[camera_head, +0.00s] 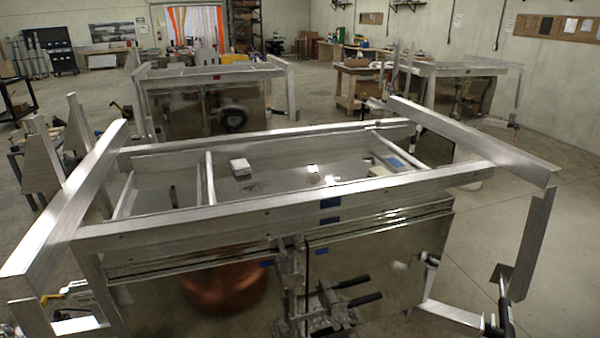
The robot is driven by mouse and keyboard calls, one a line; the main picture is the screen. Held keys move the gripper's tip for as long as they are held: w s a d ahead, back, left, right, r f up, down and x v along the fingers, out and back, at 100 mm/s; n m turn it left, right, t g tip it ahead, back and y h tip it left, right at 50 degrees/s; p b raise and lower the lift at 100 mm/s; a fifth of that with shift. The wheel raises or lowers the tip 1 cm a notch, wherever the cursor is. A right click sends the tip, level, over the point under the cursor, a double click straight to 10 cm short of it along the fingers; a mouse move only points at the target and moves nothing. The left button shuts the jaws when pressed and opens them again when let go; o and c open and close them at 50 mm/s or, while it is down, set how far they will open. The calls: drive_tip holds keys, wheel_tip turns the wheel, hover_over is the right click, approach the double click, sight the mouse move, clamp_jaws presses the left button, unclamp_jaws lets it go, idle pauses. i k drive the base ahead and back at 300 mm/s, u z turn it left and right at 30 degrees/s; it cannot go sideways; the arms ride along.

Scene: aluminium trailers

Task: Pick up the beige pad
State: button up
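I cannot tell for sure which thing is the beige pad. Inside the near aluminium frame (290,211), a small pale block (240,167) lies left of the middle. A smaller pale, rounded item (313,170) is near the middle. A flat pale piece (380,170) lies at the right, beside a blue patch. All are small and lack clear detail.
Aluminium beams (470,138) jut out at the right, and another beam (78,195) at the left. Black-handled clamps (345,300) sit at the front. Two more trailers (205,105) (460,85) stand behind. Floor (560,240) is clear at the right.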

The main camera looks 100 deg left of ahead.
sight(378, 171)
drive_tip(key=u, duration=2.1)
drive_tip(key=k, duration=0.45)
drive_tip(key=z, duration=0.65)
drive_tip(key=i, duration=1.6)
drive_tip(key=u, duration=1.1)
drive_tip(key=i, duration=0.9)
drive_tip(key=u, duration=1.45)
drive_tip(key=i, duration=0.35)
drive_tip(key=u, duration=0.3)
